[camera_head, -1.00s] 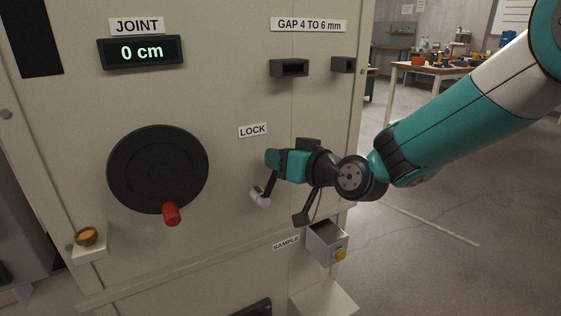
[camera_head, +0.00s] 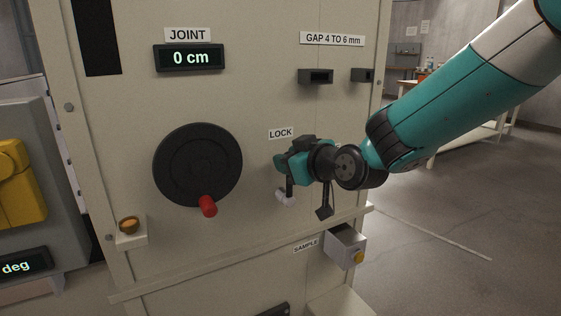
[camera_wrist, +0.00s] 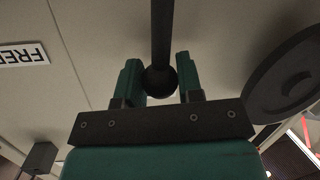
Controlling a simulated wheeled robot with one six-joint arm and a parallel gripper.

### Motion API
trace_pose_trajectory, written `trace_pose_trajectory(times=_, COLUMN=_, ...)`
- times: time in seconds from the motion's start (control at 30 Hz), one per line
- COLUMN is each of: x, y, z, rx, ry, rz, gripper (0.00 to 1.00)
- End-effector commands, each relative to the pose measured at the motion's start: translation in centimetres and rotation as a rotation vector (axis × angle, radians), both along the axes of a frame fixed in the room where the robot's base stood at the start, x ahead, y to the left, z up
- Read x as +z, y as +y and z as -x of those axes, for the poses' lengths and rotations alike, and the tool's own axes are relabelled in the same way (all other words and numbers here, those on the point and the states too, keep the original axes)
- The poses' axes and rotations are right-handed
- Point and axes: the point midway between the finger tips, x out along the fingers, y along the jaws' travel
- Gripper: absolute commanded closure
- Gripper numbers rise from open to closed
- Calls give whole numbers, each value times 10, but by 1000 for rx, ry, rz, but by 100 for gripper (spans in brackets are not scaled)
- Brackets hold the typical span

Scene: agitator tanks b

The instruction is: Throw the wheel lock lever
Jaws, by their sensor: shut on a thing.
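The lock lever (camera_head: 290,186) is a dark rod on the pale panel, below the LOCK label (camera_head: 281,133). It rises from a pale hub (camera_head: 284,197), nearly upright in the head view. Its upper end is hidden by my gripper (camera_head: 281,164). In the wrist view the dark rod (camera_wrist: 161,32) ends in a round black knob (camera_wrist: 160,81). My gripper's green fingers (camera_wrist: 158,68) stand either side of the knob and are shut on it. A FREE label (camera_wrist: 23,54) shows upside down in the wrist view.
A black handwheel (camera_head: 197,165) with a red handle (camera_head: 208,206) is left of the lever. A grey SAMPLE box (camera_head: 345,245) with a yellow button juts out below right. A small ledge with a brass-coloured knob (camera_head: 129,224) is lower left. Open floor lies right.

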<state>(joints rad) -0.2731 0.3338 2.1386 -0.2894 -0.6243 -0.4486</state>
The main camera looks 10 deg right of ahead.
Motion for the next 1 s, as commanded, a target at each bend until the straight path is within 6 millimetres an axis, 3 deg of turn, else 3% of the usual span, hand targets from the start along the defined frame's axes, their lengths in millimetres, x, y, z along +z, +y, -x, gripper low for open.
trace_pose_trajectory(times=0.27, x=-1, y=1, z=0, rx=1, ry=3, rz=4, gripper=100)
trace_pose_trajectory(times=0.3, x=-2, y=1, z=0, rx=2, ry=3, rz=4, gripper=62)
trace_pose_trajectory(times=0.4, x=-1, y=1, z=1, rx=2, ry=3, rz=2, gripper=41)
trace_pose_trajectory(times=0.77, x=1, y=-1, z=5, rx=2, ry=1, rz=0, gripper=41)
trace_pose_trajectory(times=1.0, x=13, y=-24, z=43, rx=0, ry=1, rz=-2, gripper=41)
